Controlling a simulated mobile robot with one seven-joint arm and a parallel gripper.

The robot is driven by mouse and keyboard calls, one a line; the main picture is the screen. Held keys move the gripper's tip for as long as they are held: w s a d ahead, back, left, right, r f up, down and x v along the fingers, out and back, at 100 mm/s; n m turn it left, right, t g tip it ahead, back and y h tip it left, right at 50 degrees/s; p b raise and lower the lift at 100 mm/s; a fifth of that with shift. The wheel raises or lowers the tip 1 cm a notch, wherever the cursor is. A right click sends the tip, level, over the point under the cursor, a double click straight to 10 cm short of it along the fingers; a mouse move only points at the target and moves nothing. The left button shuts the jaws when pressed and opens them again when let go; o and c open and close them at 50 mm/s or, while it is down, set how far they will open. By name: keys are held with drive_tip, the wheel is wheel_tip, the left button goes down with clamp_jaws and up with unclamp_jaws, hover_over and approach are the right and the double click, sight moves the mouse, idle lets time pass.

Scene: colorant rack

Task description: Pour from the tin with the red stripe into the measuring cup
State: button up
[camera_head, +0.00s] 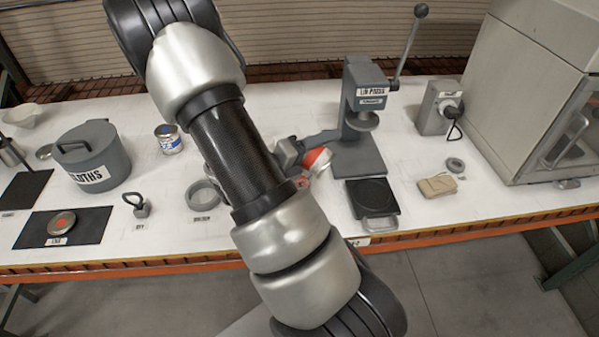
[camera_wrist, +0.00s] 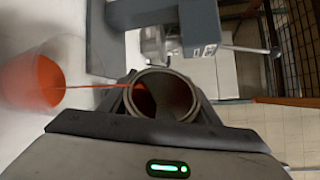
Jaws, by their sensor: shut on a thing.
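My gripper (camera_wrist: 165,112) is shut on the tin with the red stripe (camera_wrist: 183,87), whose round open mouth shows in the wrist view with red inside. In the head view the tin (camera_head: 318,159) is white and orange-red and tilted, beside the press. A thin red stream (camera_wrist: 95,86) runs between the tin's mouth and the measuring cup. The cup (camera_wrist: 32,80) looks clear and holds red-orange colorant; it is blurred at the left of the wrist view. In the head view my arm hides most of the cup, and only a small reddish patch shows below the tin.
A grey lever press (camera_head: 365,105) stands close behind the tin, with a dark flat scale (camera_head: 372,197) in front. A blue-striped tin (camera_head: 168,138), a grey pot (camera_head: 92,155) and a grey ring (camera_head: 203,195) stand left. A grey cabinet (camera_head: 530,85) is at the right.

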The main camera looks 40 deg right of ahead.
drive_tip(key=shift+n, duration=0.4)
idle(1.0)
drive_tip(key=s+f+m+t+y+b, duration=0.1)
drive_tip(key=m+b, duration=0.1)
drive_tip(key=b, duration=0.1)
drive_tip(key=f+m+t+y+b, duration=0.1)
drive_tip(key=m+b, duration=0.2)
drive_tip(key=b, duration=0.1)
drive_tip(key=s+d+f+m+t+y+b, duration=0.1)
drive_tip(key=m+b, duration=0.2)
drive_tip(key=b, duration=0.1)
drive_tip(key=shift+s+f, duration=0.25)
drive_tip(key=shift+s, duration=0.05)
drive_tip(key=shift+b, duration=0.9)
drive_tip(key=b, duration=0.4)
drive_tip(key=shift+s+f+m+t+b, duration=0.15)
drive_tip(key=shift+s+m+t+b, duration=0.15)
drive_tip(key=shift+m, duration=0.1)
